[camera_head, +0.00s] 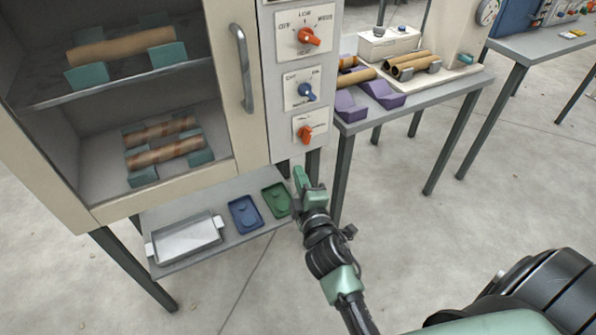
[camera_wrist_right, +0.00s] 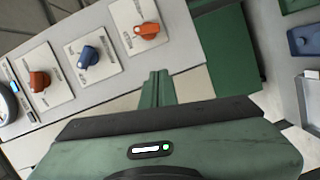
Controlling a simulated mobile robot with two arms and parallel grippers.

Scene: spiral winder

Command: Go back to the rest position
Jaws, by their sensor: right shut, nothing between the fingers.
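My right gripper (camera_head: 301,178) is green and sits in front of the lower part of the oven's control panel, just below the lowest orange knob (camera_head: 305,133). In the right wrist view its fingers (camera_wrist_right: 157,88) are together with nothing between them, pointing toward the panel. A gap shows between the fingers and the knobs in that view. My left gripper is in neither view.
The cabinet (camera_head: 215,120) holds brown tubes on green cradles behind its door. Its panel carries an upper orange knob (camera_head: 309,37) and a blue knob (camera_head: 306,90). A low shelf holds a metal tray (camera_head: 186,240), a blue tray (camera_head: 245,214) and a green tray (camera_head: 277,200). A side table (camera_head: 440,92) stands right.

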